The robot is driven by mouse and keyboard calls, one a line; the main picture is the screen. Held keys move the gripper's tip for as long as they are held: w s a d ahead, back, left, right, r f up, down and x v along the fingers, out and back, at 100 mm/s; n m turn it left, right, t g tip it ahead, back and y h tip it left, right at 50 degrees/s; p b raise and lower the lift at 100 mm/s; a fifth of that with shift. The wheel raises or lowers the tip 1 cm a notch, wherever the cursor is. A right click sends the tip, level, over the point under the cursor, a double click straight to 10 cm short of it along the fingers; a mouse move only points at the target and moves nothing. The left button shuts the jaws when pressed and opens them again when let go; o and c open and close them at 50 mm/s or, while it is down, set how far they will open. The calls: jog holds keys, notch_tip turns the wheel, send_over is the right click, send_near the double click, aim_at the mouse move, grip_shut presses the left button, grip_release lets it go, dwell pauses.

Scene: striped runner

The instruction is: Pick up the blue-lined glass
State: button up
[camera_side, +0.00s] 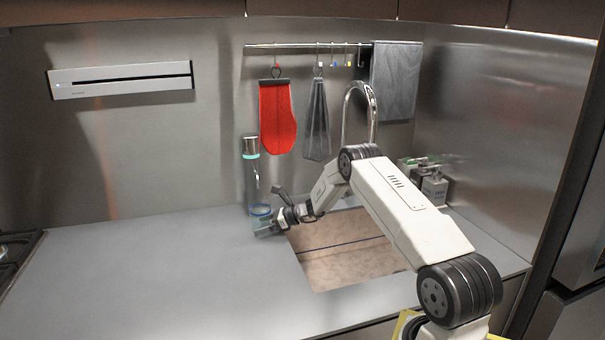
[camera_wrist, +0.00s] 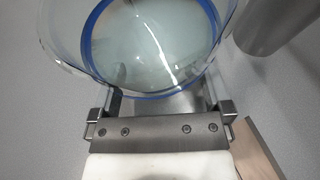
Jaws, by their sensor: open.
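The blue-lined glass (camera_side: 261,212) is a clear glass with a blue ring, standing on the grey counter at the left of the sink. In the wrist view the glass (camera_wrist: 150,45) fills the upper middle, seen from above, and its blue line circles it. My gripper (camera_side: 268,228) is right at the glass in the side view. In the wrist view my gripper (camera_wrist: 160,100) is open, with a finger at each side of the near part of the glass. The fingertips are partly seen through the glass, so I cannot tell whether they touch it.
A metal cylinder (camera_wrist: 270,22) stands close to the right of the glass in the wrist view. The sink (camera_side: 345,255) opens to the right, with a tall faucet (camera_side: 372,105) behind. The counter (camera_side: 150,275) at left is clear.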

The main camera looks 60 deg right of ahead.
aim_at(263, 213)
jog(key=shift+c, duration=0.2)
jog(key=shift+r, duration=0.1)
grip_shut()
jog(key=shift+r, duration=0.1)
jog(key=shift+r, duration=0.7)
notch_tip(263, 213, up, 2)
jog(key=shift+r, duration=0.1)
jog(key=s+d, duration=0.3)
jog(key=s, duration=0.5)
jog(key=s+d, duration=0.4)
jog(key=s, duration=0.4)
jog(key=shift+s+f, duration=0.2)
jog(key=shift+s, duration=0.1)
